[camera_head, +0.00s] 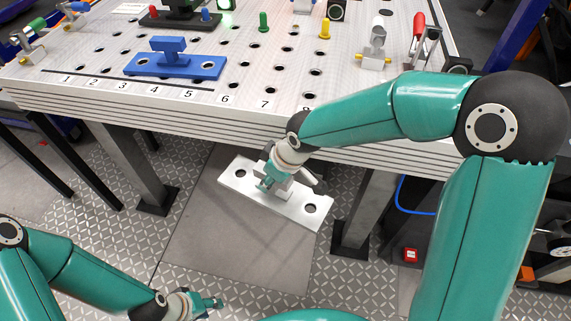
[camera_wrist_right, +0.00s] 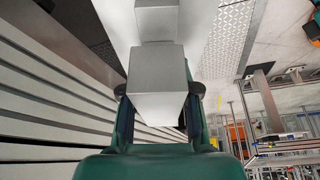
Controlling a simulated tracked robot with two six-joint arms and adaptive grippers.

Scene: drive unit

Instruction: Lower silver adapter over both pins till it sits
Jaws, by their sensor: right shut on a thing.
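The silver adapter (camera_head: 280,204) is a flat plate with a round hole near each end and a raised grip block in the middle. My right gripper (camera_head: 275,178) is shut on that block. It holds the plate in front of the table's front edge, off the tabletop. In the right wrist view the grey block (camera_wrist_right: 158,95) sits between the fingers. A red pin and a blue pin stand at the two ends of a dark base (camera_head: 180,22) at the back. I cannot tell if these are the task's pins. My left gripper (camera_head: 212,303) is low at the bottom edge, apart from everything.
The perforated table (camera_head: 110,45) has numbered holes along its front. A blue handled plate (camera_head: 205,67), a green peg (camera_head: 263,22) and a yellow peg (camera_head: 325,29) stand on it. Toggle clamps (camera_head: 375,48) stand at the right. The table's front edge lies close to the adapter.

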